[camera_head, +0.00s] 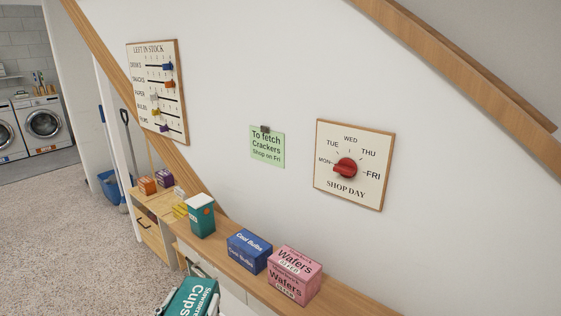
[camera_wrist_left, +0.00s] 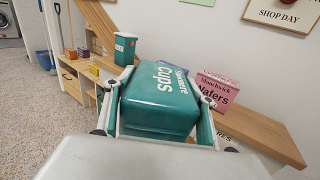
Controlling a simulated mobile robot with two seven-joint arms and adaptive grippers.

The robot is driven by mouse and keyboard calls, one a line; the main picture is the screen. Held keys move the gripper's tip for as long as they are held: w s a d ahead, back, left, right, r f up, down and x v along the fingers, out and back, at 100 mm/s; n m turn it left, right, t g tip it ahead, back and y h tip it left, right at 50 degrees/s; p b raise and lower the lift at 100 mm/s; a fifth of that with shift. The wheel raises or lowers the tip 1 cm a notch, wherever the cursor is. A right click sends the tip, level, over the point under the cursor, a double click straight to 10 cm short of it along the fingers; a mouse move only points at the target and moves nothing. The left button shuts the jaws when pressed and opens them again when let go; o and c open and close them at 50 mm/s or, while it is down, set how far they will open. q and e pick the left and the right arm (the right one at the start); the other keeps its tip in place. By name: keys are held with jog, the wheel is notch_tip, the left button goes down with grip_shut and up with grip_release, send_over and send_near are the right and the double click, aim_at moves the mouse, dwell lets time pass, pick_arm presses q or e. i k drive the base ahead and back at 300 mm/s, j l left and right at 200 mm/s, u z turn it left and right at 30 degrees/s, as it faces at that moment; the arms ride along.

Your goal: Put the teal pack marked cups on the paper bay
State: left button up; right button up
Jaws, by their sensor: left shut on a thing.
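The teal pack (camera_head: 193,297) marked Cups is at the bottom edge of the head view, partly cut off. It fills the middle of the left wrist view (camera_wrist_left: 160,105), its white lettering turned sideways. My left gripper (camera_wrist_left: 160,92) is shut on the pack, with a finger along each side. In the head view only a little of this gripper (camera_head: 188,308) shows. The pack is held up in front of the wooden shelf top (camera_head: 238,279). I cannot make out a bay marked paper in either view. My right gripper is not in view.
On the shelf top stand a teal and white carton (camera_head: 201,217), a blue Cool Bulbs box (camera_head: 249,251) and a pink Wafers box (camera_head: 294,276). A lower unit (camera_head: 152,228) holds small orange, purple and yellow packs. Signs hang on the wall behind.

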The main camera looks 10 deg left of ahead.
aim_at(168, 205)
jog(key=i+j, duration=0.15)
jog(key=j, duration=0.25)
jog(key=i+j+z, duration=0.1)
jog(key=j, duration=0.3)
jog(key=i+j, duration=0.2)
jog(key=j, duration=0.2)
jog(key=i+j, duration=0.15)
jog(key=j, duration=0.25)
jog(key=i+j+z, duration=0.1)
jog(key=j, duration=0.3)
jog(key=i+j, duration=0.15)
jog(key=j, duration=0.25)
jog(key=i+j, duration=0.15)
jog(key=j, duration=0.3)
jog(key=i+j+z, duration=0.1)
jog(key=j, duration=0.3)
jog(key=i+j, duration=0.15)
jog(key=j, duration=0.2)
jog(key=i+j, duration=0.2)
jog(key=j, duration=0.2)
jog(key=i+j, duration=0.15)
jog(key=j, duration=0.2)
jog(key=i+j+z, duration=0.1)
jog(key=j, duration=0.25)
jog(key=i, duration=0.1)
